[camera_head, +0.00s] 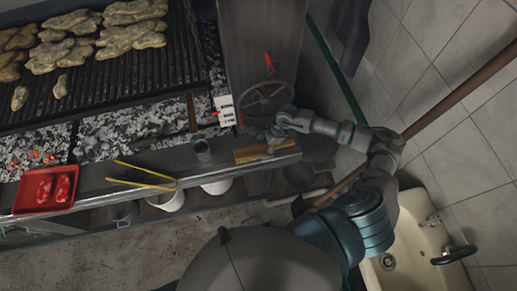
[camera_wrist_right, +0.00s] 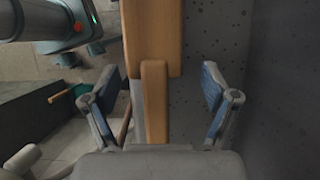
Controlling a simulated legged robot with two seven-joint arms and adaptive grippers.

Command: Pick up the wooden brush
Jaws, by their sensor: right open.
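The wooden brush (camera_head: 250,154) lies on the grey ledge in front of the grill in the head view. In the right wrist view the wooden brush (camera_wrist_right: 154,40) shows as a wide block with a narrower handle running down toward my palm. My right gripper (camera_head: 274,140) is over the brush's right end in the head view. In the wrist view my right gripper (camera_wrist_right: 160,75) is open, with one finger on each side of the handle and a gap on both sides. The bristles are hidden. My left gripper is not in view.
Yellow tongs (camera_head: 145,177) and a red tray (camera_head: 46,189) with red meat lie farther left. A handwheel (camera_head: 267,100) is behind my gripper. The grill (camera_head: 110,75) holds several pieces of meat. A sink (camera_head: 415,250) is at lower right.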

